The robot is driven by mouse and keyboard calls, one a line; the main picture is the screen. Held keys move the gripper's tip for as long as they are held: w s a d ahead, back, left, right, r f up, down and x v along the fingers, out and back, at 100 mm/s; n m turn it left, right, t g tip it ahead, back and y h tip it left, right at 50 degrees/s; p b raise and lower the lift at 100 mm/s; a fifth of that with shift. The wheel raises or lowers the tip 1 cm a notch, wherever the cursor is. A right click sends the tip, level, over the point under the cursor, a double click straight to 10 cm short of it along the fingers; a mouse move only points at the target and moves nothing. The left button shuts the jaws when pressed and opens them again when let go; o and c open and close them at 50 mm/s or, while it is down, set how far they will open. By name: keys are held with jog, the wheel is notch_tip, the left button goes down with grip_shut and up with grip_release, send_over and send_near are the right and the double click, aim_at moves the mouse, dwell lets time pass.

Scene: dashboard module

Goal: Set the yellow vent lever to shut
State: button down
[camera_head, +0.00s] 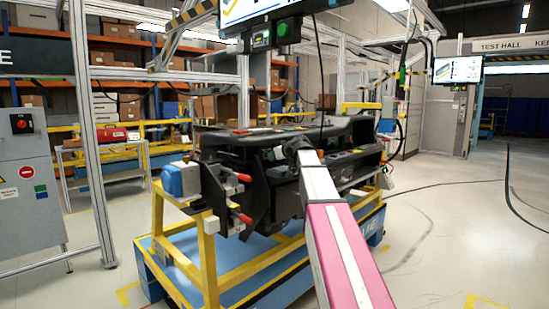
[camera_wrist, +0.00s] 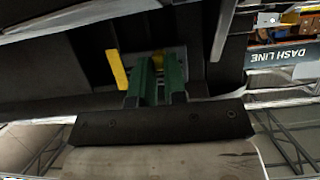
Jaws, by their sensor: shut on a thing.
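The wrist view shows a yellow bar (camera_wrist: 117,70), which looks like the vent lever, standing slightly tilted in the dark dashboard recess. My gripper (camera_wrist: 158,68) has green fingers just right of this bar, in front of a grey plate. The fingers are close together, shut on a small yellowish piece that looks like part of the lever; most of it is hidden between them. In the head view the dashboard module (camera_head: 270,150) sits on a yellow frame. My arm reaches to its near side there, and the lever and fingertips cannot be made out.
The yellow frame (camera_head: 207,260) stands on a blue base. Red-tipped clamps (camera_head: 243,178) and a blue box (camera_head: 181,178) stick out at the module's left. A screen (camera_head: 265,12) hangs above. The floor (camera_head: 460,215) to the right is open.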

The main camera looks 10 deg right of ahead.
jog(key=shift+s+a, duration=0.65)
jog(key=shift+a, duration=0.2)
jog(key=c, duration=1.2)
grip_release()
jog(key=shift+o, duration=0.2)
jog(key=shift+d, duration=0.1)
jog(key=v, duration=1)
jog(key=shift+s+d, duration=0.2)
jog(key=shift+s, duration=0.1)
